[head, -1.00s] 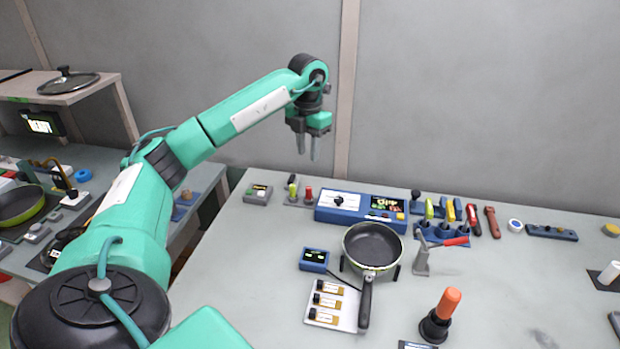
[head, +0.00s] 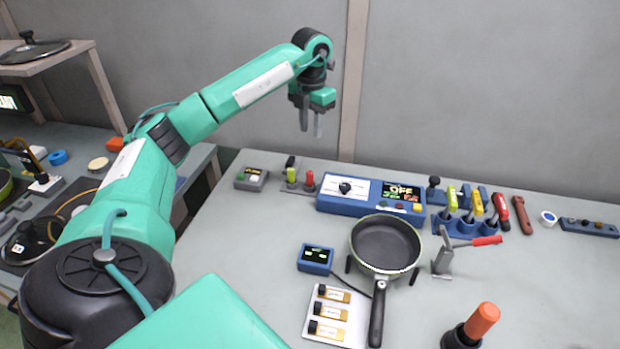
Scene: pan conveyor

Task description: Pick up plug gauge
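I cannot tell for sure which item is the plug gauge. Small green (head: 291,176) and red (head: 309,180) upright pieces stand in a grey holder at the back left of the table. A blue rack (head: 462,225) at the back right holds several tools with yellow-green, yellow and red handles. An orange-handled tool (head: 482,320) stands upright in a dark base at the front right. My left gripper (head: 311,126) hangs fingers-down in the air before the wall, appearing above the back left of the table. Its two fingers are apart and empty. My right gripper is out of view.
A pan (head: 386,243) rests mid-table, its handle toward me, beside a tray (head: 318,306) of labelled pieces and a small blue display (head: 315,259). A blue control box (head: 363,206) stands behind. A grey toggle clamp (head: 443,258) is right of the pan.

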